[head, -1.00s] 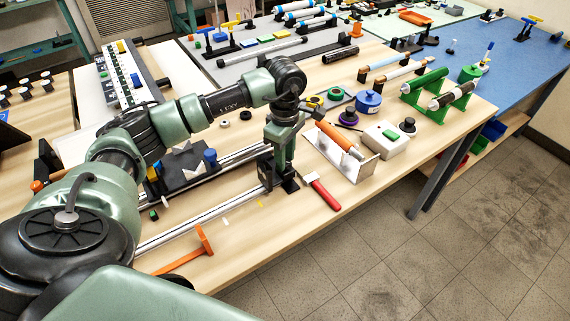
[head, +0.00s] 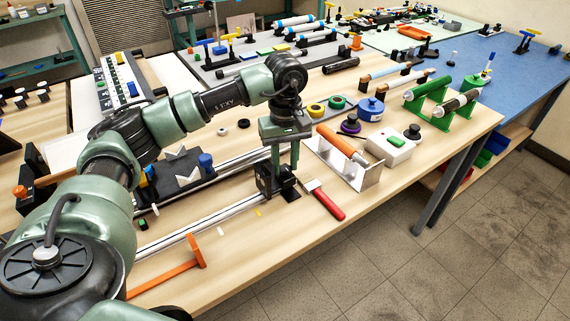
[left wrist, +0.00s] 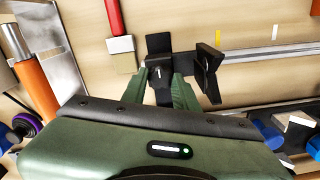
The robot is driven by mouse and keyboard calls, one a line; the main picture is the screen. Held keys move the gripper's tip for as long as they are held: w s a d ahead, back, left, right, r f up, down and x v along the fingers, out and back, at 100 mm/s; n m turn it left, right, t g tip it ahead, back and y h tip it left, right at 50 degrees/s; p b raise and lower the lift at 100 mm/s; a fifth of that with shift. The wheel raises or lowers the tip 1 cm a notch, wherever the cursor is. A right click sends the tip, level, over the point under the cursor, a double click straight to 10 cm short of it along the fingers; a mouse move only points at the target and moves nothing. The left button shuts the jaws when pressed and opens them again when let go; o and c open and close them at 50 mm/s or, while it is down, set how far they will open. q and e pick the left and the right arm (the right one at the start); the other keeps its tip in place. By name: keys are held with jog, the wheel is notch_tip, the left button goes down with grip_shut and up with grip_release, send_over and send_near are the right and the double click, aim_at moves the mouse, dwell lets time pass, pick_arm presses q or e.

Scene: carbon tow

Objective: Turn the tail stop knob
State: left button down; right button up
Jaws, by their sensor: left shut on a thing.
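The tail stop (head: 266,180) is a black block at the near right end of the long metal rails (head: 205,222). My left gripper (head: 279,180) points down at it, with its fingers shut on its knob, which they mostly hide. In the left wrist view, the green fingers of my left gripper (left wrist: 163,92) close around a dark part between their tips. The black upright of the tail stop (left wrist: 207,68) stands just to the right of them. My right gripper is not in view.
A red-handled brush (head: 325,200) lies close to the right of the tail stop. A metal tray with an orange roller (head: 342,145) stands behind it. The table's front edge is near.

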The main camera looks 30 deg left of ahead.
aim_at(285, 167)
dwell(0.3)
pick_arm(q)
jog(key=c, duration=1.1)
grip_release()
notch_tip(285, 167, up, 8)
jog(key=shift+f+b, duration=0.1)
jog(key=shift+b, duration=0.4)
